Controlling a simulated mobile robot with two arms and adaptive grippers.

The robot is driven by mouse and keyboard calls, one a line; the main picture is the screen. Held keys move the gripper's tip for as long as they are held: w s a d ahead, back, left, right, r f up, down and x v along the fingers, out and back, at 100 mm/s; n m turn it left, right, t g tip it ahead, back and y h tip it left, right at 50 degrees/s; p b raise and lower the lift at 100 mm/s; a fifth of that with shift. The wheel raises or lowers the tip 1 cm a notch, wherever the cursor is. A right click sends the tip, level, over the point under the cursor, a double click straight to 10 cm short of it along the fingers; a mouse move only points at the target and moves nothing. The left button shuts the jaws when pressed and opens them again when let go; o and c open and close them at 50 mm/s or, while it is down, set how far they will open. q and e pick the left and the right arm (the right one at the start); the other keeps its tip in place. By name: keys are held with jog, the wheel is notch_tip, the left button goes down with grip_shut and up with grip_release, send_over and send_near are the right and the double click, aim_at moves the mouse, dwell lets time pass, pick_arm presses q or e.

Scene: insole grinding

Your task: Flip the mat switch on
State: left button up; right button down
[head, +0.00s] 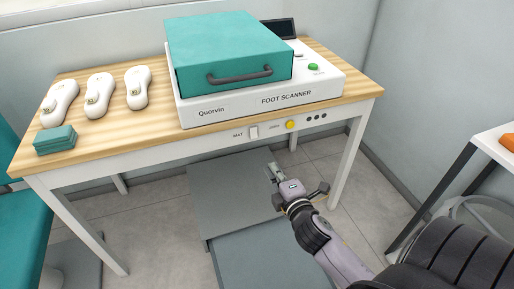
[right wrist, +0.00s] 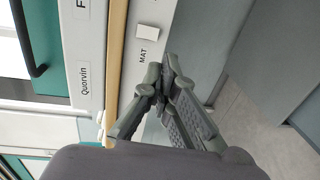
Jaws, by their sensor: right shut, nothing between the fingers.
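The mat switch (head: 253,132) is a small white rocker on the white front apron of the wooden table, just right of the printed word MAT. It also shows in the right wrist view (right wrist: 148,32), beside the MAT label. I cannot tell from its face whether it is on or off. My right gripper (head: 271,168) is shut and empty, below and slightly right of the switch and apart from it. In the right wrist view its closed fingertips (right wrist: 168,62) are close to the switch in the picture. My left gripper is not in view.
A foot scanner (head: 330,88) with a teal lid stands on the table (head: 150,110). A yellow button (head: 290,125) sits right of the switch. White foot-shaped devices (head: 98,95) and a teal block (head: 54,140) lie at left. Grey mats (head: 225,190) cover the floor below.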

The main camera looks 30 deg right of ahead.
jog(key=shift+r, duration=0.2)
send_near(253, 137)
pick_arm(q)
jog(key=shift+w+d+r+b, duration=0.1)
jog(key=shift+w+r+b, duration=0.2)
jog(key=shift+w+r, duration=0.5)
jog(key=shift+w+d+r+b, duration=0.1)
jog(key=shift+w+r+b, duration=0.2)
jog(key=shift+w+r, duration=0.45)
pick_arm(e)
jog(key=shift+d+f+x, duration=0.1)
jog(key=shift+f+x, duration=0.05)
jog(key=shift+x, duration=1.65)
jog(key=shift+d+f+x, duration=0.1)
jog(key=shift+f+x, duration=0.05)
jog(key=shift+x, duration=1.65)
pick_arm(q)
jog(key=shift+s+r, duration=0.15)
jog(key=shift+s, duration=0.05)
pick_arm(e)
jog(key=shift+s, duration=0.1)
